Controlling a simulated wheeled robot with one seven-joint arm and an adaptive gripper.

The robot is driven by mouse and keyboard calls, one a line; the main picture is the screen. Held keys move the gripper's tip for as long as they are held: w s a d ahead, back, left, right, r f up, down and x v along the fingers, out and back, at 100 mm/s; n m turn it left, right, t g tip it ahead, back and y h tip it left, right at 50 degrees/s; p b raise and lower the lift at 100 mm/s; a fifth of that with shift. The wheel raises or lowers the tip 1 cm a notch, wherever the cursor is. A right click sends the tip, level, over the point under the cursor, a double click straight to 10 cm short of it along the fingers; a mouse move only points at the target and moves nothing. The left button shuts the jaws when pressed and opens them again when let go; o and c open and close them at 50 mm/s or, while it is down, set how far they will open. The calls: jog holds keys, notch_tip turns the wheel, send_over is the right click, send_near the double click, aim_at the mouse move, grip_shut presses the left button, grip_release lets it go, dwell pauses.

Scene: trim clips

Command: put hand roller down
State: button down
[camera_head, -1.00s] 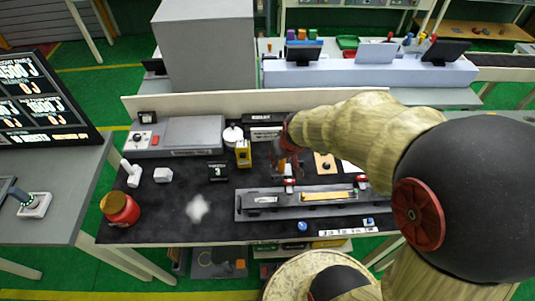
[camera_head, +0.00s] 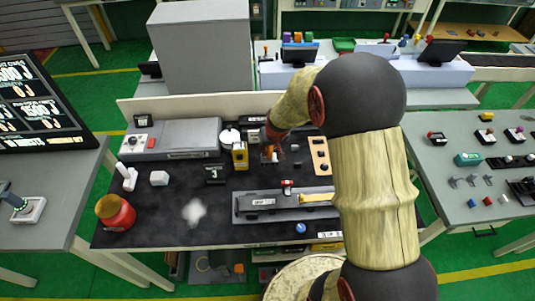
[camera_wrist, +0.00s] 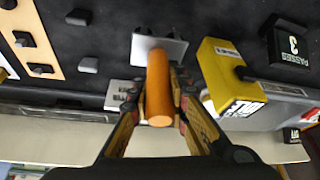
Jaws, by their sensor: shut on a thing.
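The hand roller shows as an orange cylinder (camera_wrist: 158,85) between the fingers of my gripper (camera_wrist: 157,115) in the wrist view. My gripper is shut on it. A pale grey bracket or plate (camera_wrist: 174,46) lies at the far end of the orange cylinder; I cannot tell whether it belongs to the roller or touches it. In the head view my gripper (camera_head: 270,150) is low over the back middle of the black bench top (camera_head: 150,205), and a small orange bit of the roller (camera_head: 269,149) shows by the fingers.
A yellow box (camera_head: 240,155) stands close left of my gripper, with a black "3" counter (camera_head: 214,173) farther left. A wooden strip with black knobs (camera_head: 320,155) is to the right. A grey rail fixture (camera_head: 265,203) lies in front. A red jar (camera_head: 116,212) stands at the left.

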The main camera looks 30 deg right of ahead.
aim_at(268, 156)
jog(key=shift+w+d+f, duration=0.1)
jog(key=shift+w+f, duration=0.25)
jog(key=shift+f, duration=0.1)
jog(key=shift+f+b, duration=0.35)
jog(key=shift+f, duration=1.05)
jog(key=shift+s+f+b, duration=0.25)
jog(key=shift+f+b, duration=0.4)
jog(key=shift+f, duration=0.1)
jog(key=c, duration=1.7)
grip_release()
jog(key=shift+f, duration=0.2)
jog(key=shift+r, duration=0.2)
